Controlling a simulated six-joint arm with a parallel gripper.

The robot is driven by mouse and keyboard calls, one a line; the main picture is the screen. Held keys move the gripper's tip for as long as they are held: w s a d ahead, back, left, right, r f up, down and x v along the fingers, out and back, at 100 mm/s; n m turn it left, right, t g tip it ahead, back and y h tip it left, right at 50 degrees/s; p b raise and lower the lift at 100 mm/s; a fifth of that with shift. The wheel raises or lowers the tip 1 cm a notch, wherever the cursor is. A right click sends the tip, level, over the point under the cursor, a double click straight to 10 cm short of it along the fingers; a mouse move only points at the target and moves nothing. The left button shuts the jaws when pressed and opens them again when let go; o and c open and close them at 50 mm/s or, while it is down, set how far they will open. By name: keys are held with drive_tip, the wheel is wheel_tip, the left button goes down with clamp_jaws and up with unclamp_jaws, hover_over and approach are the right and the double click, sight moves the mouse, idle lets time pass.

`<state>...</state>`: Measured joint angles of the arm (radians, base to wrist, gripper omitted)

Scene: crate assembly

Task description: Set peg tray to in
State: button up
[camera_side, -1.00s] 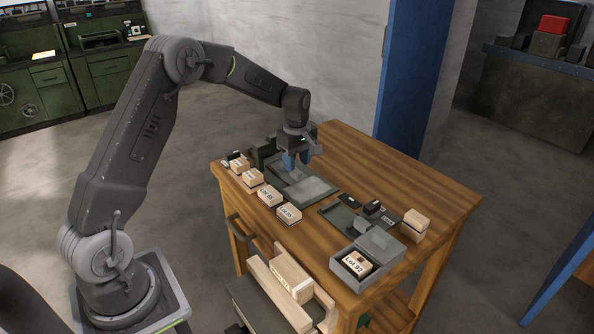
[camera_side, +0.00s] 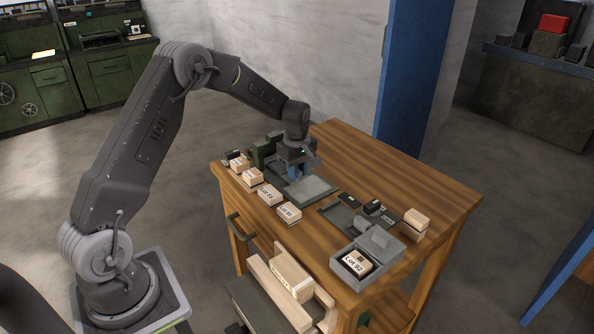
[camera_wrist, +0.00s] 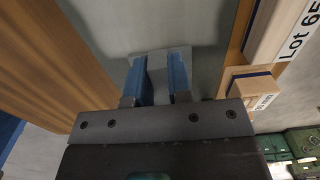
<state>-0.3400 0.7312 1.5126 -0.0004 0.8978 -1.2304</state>
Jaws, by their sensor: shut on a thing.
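The peg tray appears to be the low grey tray with a pale flat panel (camera_side: 313,190) near the left-middle of the wooden table. My gripper (camera_side: 298,174), with blue fingers, is down at the tray's back part. In the wrist view the two fingers (camera_wrist: 162,78) point at the tray's grey-green surface (camera_wrist: 140,18). They are shut on a small grey part (camera_wrist: 158,62) that looks like part of the tray. The exact contact is hidden by the fingers.
Labelled boxes, including Lot 63 (camera_side: 269,195), line the table's front left edge. A green block (camera_side: 266,150) stands just left of my gripper. A grey bin with Lot 92 (camera_side: 376,250) sits at the front right. The table's back right (camera_side: 400,165) is clear.

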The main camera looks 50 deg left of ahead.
clamp_jaws()
drive_tip(key=shift+a, duration=1.95)
drive_tip(key=o, duration=0.7)
unclamp_jaws()
drive_tip(key=shift+d, duration=0.1)
wheel_tip(320, 180, up, 14)
drive_tip(key=shift+f, duration=0.1)
